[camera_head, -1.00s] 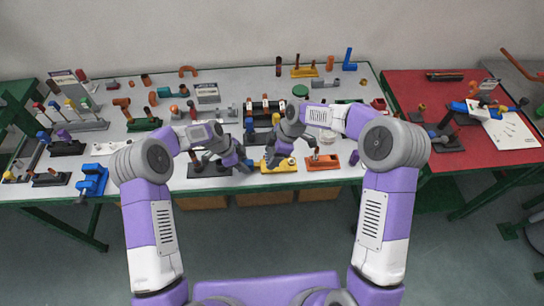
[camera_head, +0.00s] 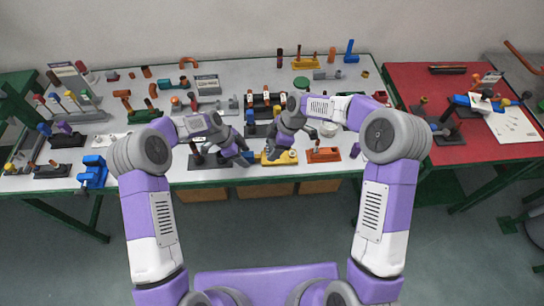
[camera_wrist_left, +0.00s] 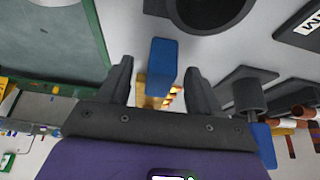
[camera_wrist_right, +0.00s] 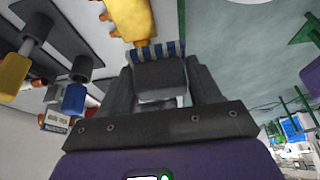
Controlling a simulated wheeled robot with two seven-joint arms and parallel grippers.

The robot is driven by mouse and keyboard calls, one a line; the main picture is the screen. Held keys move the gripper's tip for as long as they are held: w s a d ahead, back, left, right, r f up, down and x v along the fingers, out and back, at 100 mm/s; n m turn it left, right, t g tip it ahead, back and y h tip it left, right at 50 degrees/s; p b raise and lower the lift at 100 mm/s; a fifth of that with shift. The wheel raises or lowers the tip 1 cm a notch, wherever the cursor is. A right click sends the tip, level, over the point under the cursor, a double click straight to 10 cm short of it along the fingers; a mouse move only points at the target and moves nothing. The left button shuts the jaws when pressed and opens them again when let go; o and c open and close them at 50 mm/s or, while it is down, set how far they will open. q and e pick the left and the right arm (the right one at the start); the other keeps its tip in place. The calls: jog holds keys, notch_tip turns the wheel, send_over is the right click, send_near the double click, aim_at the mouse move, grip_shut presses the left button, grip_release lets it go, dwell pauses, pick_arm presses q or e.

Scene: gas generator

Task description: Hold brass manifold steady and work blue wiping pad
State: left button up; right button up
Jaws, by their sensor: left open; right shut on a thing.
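My left gripper (camera_head: 246,160) is open at the front of the table. In the left wrist view, its fingers (camera_wrist_left: 160,75) stand apart on either side of a blue block (camera_wrist_left: 162,66), probably the wiping pad. A brass-yellow piece (camera_wrist_left: 150,92) shows beyond the block. The yellow manifold (camera_head: 283,158) sits at the table's front edge and also shows in the right wrist view (camera_wrist_right: 135,18). My right gripper (camera_head: 274,154), just above it, is shut on a dark grey block (camera_wrist_right: 160,80) with a blue-and-white striped edge. The grippers partly hide the manifold in the head view.
An orange base (camera_head: 323,155) stands just right of the manifold. A dark base (camera_head: 208,162) stands to the left, and a blue clamp (camera_head: 93,172) farther left. Many fittings crowd the grey table (camera_head: 225,75). A red table (camera_head: 420,85) stands to the right.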

pick_arm(q)
jog(key=v, duration=1.1)
pick_arm(e)
jog(key=shift+s, duration=0.1)
